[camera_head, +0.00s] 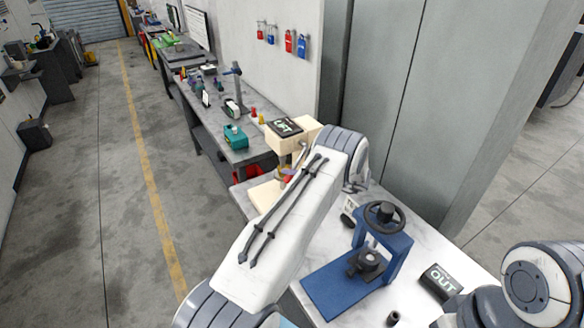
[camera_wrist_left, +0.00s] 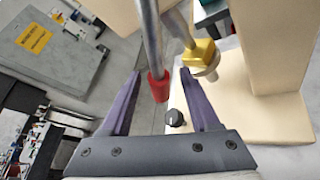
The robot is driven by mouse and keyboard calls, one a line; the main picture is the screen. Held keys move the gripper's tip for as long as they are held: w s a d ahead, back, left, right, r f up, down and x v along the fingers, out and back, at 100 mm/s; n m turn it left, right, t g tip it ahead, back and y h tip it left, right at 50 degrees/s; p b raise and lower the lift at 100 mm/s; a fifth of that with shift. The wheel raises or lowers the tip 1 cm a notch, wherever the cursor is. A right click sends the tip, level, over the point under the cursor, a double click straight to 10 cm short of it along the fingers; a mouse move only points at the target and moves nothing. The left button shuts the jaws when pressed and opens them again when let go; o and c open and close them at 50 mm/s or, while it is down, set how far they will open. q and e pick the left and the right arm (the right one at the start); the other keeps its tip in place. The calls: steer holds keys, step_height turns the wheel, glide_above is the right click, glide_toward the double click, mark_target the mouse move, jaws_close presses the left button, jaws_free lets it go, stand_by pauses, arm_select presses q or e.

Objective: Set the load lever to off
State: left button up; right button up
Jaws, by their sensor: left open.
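In the left wrist view a metal lever with a red tip (camera_wrist_left: 158,86) comes down from the top between the two purple fingers of my left gripper (camera_wrist_left: 161,74). The fingers are open, on either side of the red tip, with gaps showing. I cannot read whether the lever stands at on or off. Beside it is a second metal rod with a yellow block (camera_wrist_left: 199,52). In the head view the cream machine (camera_head: 291,137) with a black label on top stands on the bench, and my left arm hides most of the gripper (camera_head: 288,171) and the lever.
A blue press (camera_head: 347,281) with a black handwheel stands on the light bench, near a black OUT block (camera_head: 441,281). A teal box (camera_head: 236,137) sits on the farther bench. A tall grey cabinet (camera_head: 395,90) stands behind. The aisle floor at left is clear.

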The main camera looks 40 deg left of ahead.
arm_select(q)
steer(key=shift+s+a+f, duration=0.1)
steer(key=shift+a+f, duration=0.1)
steer(key=shift+a, duration=0.3)
steer(key=shift+c, duration=0.4)
jaws_close()
stand_by(0.8)
